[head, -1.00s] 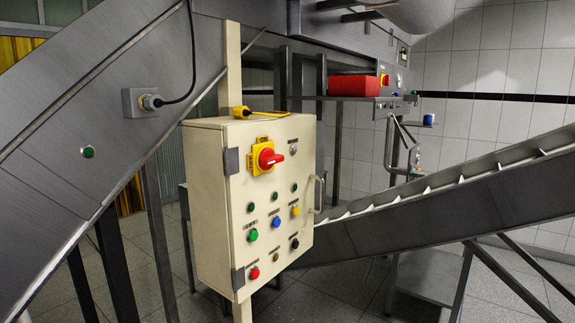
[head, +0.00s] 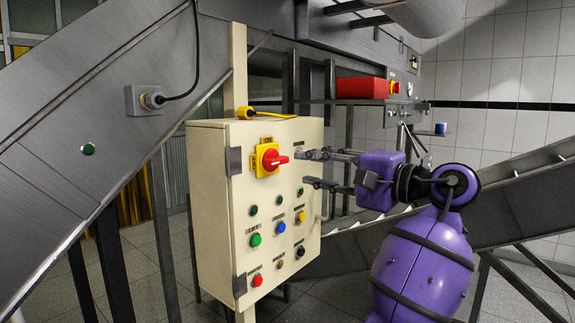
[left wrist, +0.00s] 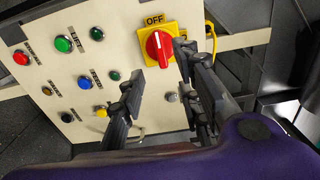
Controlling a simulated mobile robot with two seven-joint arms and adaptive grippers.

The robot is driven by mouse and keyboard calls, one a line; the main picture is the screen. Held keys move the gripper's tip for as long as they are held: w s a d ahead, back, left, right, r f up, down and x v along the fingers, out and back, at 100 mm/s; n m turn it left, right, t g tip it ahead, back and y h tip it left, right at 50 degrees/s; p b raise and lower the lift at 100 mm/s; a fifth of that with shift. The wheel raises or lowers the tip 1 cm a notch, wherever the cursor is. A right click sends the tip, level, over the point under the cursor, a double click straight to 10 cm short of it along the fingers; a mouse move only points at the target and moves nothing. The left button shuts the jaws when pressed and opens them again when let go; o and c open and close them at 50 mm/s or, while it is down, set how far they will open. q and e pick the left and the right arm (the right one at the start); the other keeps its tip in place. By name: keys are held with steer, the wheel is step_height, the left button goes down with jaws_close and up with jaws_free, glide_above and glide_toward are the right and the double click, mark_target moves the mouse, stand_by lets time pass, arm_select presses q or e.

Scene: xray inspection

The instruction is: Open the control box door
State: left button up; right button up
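The cream control box (head: 207,190) stands on a post, and its door (head: 268,205) looks shut. The door carries a red rotary switch on a yellow plate (head: 268,159), which also shows in the left wrist view (left wrist: 158,45), and several coloured buttons. Hinges are on the door's left edge. My left gripper (head: 304,168) is open and empty, its fingers spread in front of the door's upper right part. In the left wrist view, the open fingers (left wrist: 160,65) point toward the panel near the switch. The handle on the door's right edge is mostly hidden behind my gripper. My right gripper is not in view.
A sloping conveyor (head: 520,205) runs behind and right of the box. A grey inclined chute (head: 60,140) rises on the left. A red box (head: 362,89) sits on a shelf behind. A yellow cabled item (head: 246,112) lies on the box top.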

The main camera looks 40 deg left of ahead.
mark_target(283, 162)
arm_select(q)
steer(key=a, duration=0.5)
steer(key=a+p, duration=0.1)
steer(key=a, duration=0.1)
steer(key=shift+w+a+r, duration=0.15)
steer(key=shift+w+a, duration=0.1)
steer(key=shift+a, duration=0.1)
steer(key=shift+c, duration=0.3)
jaws_close()
